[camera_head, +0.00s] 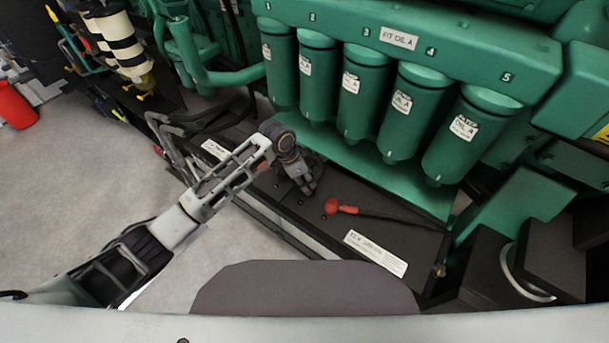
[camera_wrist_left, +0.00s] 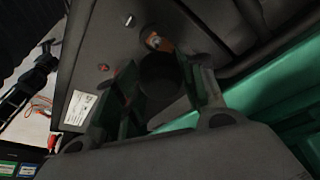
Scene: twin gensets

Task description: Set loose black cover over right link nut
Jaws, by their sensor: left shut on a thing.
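My left gripper (camera_head: 307,188) is low over the black battery box in the head view, its fingers pointing down. In the left wrist view the gripper (camera_wrist_left: 160,88) is shut on a dark round cap, the black cover (camera_wrist_left: 158,72), which sits between the two fingers. Just beyond the cover, a copper-coloured link end with a nut (camera_wrist_left: 155,42) shows on the dark box top. I cannot tell whether the cover touches the box. In the head view the cover is hard to make out against the dark gripper and box. My right gripper is not in view.
A red terminal boot (camera_head: 332,206) with a black cable lies right of the gripper on the box top (camera_head: 375,222). Green filter canisters (camera_head: 361,92) stand close behind. A white label (camera_head: 375,253) is at the box front.

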